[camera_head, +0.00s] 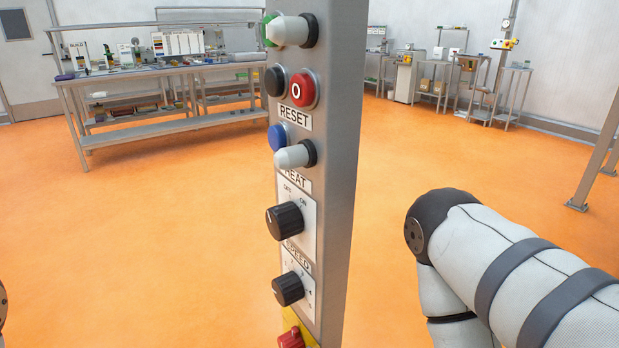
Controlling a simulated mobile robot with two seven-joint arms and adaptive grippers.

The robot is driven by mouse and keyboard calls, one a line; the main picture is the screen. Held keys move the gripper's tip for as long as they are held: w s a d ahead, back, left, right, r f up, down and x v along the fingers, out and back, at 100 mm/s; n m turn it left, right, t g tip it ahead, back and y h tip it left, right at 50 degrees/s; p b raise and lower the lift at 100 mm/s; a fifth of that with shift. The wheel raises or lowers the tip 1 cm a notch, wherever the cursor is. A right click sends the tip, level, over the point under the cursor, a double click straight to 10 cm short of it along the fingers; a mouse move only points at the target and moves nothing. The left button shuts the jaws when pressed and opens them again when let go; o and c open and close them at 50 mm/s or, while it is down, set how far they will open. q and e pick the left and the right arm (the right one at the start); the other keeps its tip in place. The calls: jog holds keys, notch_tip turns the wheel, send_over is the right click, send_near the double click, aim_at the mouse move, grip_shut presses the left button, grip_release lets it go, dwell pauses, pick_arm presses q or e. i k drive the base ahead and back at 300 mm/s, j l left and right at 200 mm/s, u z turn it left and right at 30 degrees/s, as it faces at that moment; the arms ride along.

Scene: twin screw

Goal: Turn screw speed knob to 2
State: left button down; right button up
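The screw speed knob (288,289) is a black rotary knob low on the grey control column in the middle of the view. It sits on a white plate marked SPEED with small numbers around it. A pale mark shows at its left side, but I cannot read which number it points to. My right arm is in view at the right, with its forearm bent down and its gripper out of view. Only a sliver of my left arm shows at the left edge, and its gripper is out of view. Nothing touches the knob.
Above it are the heat knob (284,221) marked OFF and ON, a blue button (277,137), a red button (303,90) and a black button (275,80). A red knob on yellow (291,338) sits just below. Open orange floor surrounds the column; benches (165,123) stand far back.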

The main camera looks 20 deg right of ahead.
aim_at(288, 289)
jog(key=j+z, duration=0.8)
jog(key=k+j+z, duration=0.1)
jog(key=j+z, duration=0.15)
jog(key=z, duration=0.15)
